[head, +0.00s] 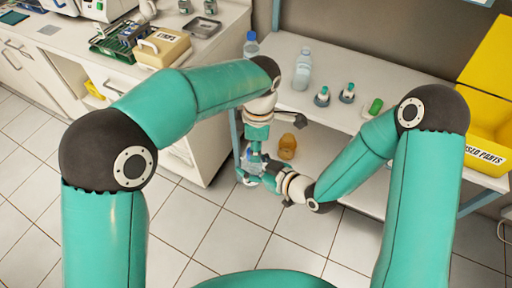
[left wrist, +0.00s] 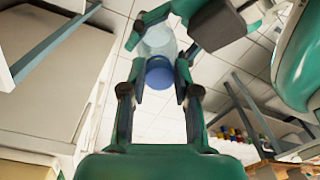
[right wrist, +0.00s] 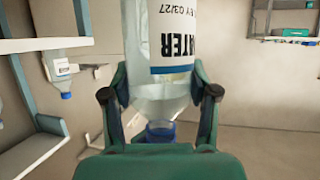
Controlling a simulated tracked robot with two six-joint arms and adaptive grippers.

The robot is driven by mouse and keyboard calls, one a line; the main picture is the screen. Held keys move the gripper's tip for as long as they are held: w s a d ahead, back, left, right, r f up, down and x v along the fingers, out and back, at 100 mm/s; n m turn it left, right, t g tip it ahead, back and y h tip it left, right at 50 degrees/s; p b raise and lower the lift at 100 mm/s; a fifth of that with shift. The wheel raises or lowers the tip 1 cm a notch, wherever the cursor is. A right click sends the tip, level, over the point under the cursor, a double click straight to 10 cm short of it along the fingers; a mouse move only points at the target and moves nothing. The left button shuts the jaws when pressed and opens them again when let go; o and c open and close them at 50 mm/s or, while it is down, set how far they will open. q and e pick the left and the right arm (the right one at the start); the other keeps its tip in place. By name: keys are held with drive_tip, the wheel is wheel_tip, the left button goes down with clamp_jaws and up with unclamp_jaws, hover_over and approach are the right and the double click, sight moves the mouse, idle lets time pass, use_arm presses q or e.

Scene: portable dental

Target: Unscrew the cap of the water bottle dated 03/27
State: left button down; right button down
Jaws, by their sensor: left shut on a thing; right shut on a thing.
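The clear water bottle (right wrist: 160,85) with the printed "03/27" fills the middle of the right wrist view. Its blue cap (right wrist: 160,132) shows below the bottle in that picture. My right gripper (right wrist: 160,92) is shut on the bottle body, one finger on each side. In the left wrist view the blue cap (left wrist: 159,73) sits between the fingers of my left gripper (left wrist: 158,72), which is shut on it. The bottle body (left wrist: 157,42) shows beyond the cap. In the head view both grippers meet at the bottle in front of the shelf, and my arms partly hide it.
A blue-capped bottle (head: 251,44) and a clear bottle (head: 302,70) stand on the bench (head: 400,75). An orange bottle (head: 287,147) is on the lower shelf. Small fittings (head: 347,93) lie nearby. A yellow bin (head: 487,126) is right; a "TRAPS" box (head: 163,48) is left.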

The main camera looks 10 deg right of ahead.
use_arm(q)
drive_tip(key=shift+r, duration=0.9)
